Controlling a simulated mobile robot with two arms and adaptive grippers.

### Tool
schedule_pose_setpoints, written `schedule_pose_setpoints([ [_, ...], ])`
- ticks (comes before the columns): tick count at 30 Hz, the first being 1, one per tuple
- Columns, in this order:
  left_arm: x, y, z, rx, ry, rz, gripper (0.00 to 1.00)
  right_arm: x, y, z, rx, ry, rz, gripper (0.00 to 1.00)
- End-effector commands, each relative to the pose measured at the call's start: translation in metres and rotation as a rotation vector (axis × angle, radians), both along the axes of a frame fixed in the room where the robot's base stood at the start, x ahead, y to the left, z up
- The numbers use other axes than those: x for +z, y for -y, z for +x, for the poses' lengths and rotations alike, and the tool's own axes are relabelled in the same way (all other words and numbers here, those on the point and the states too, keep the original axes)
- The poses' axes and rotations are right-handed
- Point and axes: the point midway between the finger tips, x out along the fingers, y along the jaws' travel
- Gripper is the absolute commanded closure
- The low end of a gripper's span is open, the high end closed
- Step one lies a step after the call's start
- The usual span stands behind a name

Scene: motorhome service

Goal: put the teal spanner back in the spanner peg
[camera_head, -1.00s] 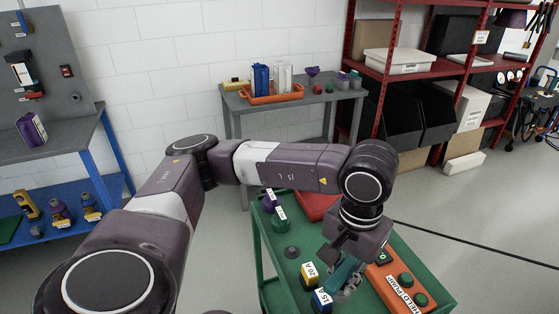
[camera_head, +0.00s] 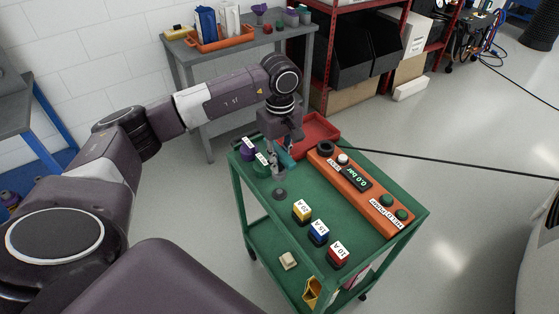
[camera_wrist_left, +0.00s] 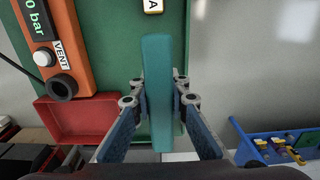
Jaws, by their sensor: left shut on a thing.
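The teal spanner (camera_head: 287,158) is in my left gripper (camera_head: 280,168), over the far left part of the green cart. In the left wrist view the spanner (camera_wrist_left: 158,92) shows as a long flat teal bar. It stands between the two fingers of the left gripper (camera_wrist_left: 157,108), which are closed about it. The gripper partly hides the spanner in the head view. I cannot make out a spanner peg in either view. My right gripper is not in view.
The green cart (camera_head: 330,187) holds an orange pressure unit (camera_head: 362,188), a red tray (camera_head: 319,130), a dark round piece (camera_head: 279,193), purple and green labelled items at the far left corner, and yellow, blue and red labelled blocks. A grey table (camera_head: 187,68) stands behind.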

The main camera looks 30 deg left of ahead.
Motion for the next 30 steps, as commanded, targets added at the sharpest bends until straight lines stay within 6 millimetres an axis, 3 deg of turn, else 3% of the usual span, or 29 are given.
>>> schedule_pose_setpoints([
  [9,-0.012,0.001,0.000,-0.001,0.000,0.000,1.00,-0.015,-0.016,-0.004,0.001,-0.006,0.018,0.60],
  [21,-0.050,0.001,0.000,-0.002,0.000,0.000,1.00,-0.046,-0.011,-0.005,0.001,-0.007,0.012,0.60],
  [30,-0.058,0.001,0.000,-0.002,0.001,0.000,1.00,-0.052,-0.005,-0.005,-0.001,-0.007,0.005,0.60],
])
